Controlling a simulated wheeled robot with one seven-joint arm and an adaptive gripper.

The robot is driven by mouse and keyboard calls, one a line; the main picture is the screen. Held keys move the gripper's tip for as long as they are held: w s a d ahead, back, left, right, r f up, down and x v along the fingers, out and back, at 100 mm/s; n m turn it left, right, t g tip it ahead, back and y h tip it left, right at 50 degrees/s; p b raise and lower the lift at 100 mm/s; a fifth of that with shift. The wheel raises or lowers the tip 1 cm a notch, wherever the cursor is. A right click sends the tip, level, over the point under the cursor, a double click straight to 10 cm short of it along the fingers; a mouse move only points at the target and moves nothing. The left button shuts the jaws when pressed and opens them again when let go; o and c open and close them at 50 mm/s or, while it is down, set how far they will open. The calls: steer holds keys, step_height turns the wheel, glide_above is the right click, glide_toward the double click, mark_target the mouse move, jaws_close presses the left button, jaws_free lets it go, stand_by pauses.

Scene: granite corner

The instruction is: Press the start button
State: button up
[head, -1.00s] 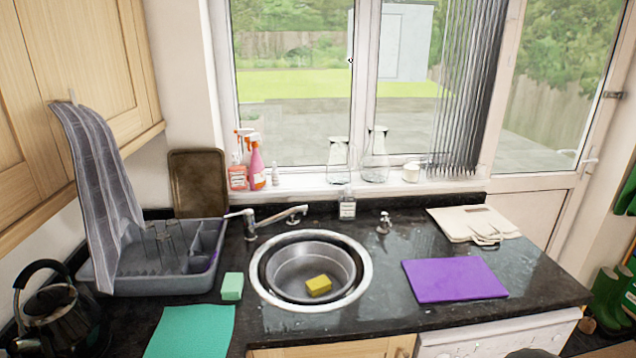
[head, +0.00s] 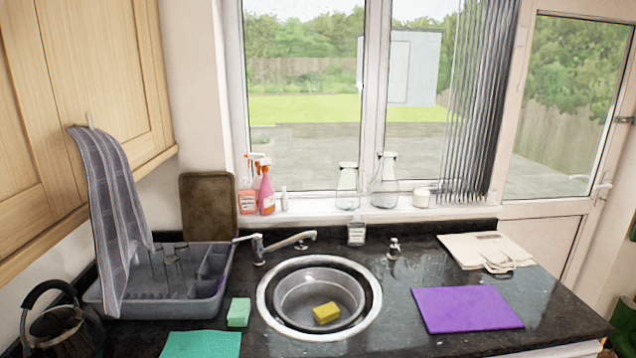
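No start button can be made out in the head view. A white appliance (head: 560,351) shows only as a thin strip of its top front edge under the counter at the lower right; its control panel is mostly below the picture. My gripper is not in the head view, so its state is hidden.
The black granite counter (head: 400,310) holds a round sink (head: 372,300) with a yellow sponge (head: 326,313), a purple board (head: 466,309), a grey dish rack (head: 165,305), a kettle (head: 65,325) and a teal cloth (head: 200,344). A cream bag (head: 484,250) lies at the back right.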

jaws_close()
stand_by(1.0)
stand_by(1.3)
